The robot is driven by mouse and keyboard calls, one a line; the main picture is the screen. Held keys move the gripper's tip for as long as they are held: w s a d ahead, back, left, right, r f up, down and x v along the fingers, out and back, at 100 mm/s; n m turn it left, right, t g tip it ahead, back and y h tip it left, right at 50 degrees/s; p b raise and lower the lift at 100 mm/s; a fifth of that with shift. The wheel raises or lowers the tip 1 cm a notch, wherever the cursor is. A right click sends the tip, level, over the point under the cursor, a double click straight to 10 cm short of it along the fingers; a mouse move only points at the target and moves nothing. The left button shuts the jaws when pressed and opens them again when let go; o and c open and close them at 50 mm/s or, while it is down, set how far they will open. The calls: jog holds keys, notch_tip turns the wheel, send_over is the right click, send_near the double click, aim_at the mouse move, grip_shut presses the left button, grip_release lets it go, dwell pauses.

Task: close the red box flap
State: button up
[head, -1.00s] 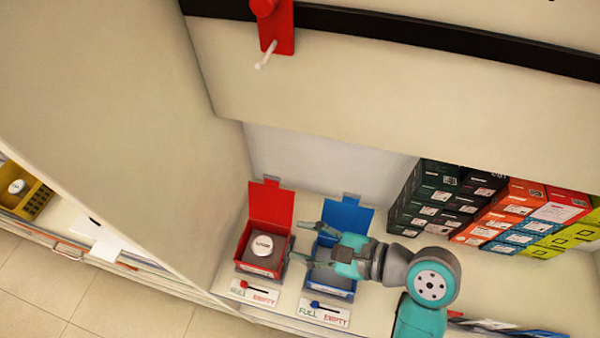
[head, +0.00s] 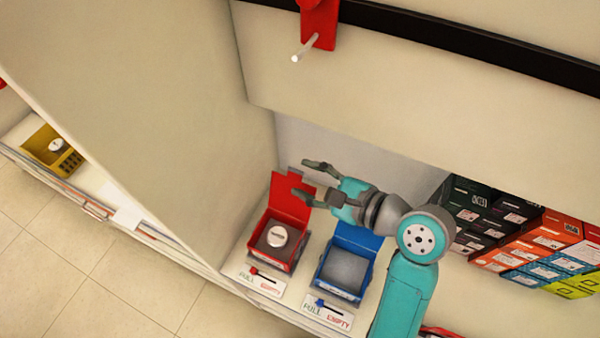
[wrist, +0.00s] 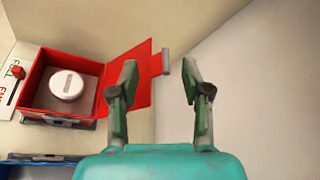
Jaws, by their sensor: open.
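The red box (head: 259,253) stands on the white shelf with its red flap (head: 290,194) raised at the back. A round white-topped item (head: 277,237) sits inside it. My gripper (head: 308,178) is open and empty, beside the upper right part of the flap in the head view. In the wrist view, my gripper (wrist: 160,75) has the flap (wrist: 129,76) on its left, with the grey tab (wrist: 165,62) at the flap's edge appearing between the fingertips. The red box (wrist: 33,80) lies at left there. I cannot tell whether a finger touches the flap.
A blue box (head: 318,274) with its flap up stands to the right, below my arm. Slider labels (head: 262,281) lie in front. A cabinet side wall (head: 170,130) rises at left. Stacked cartons (head: 500,225) fill the right side.

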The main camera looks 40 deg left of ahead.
jog(key=shift+x, duration=1.3)
jog(key=shift+c, duration=0.3)
grip_shut()
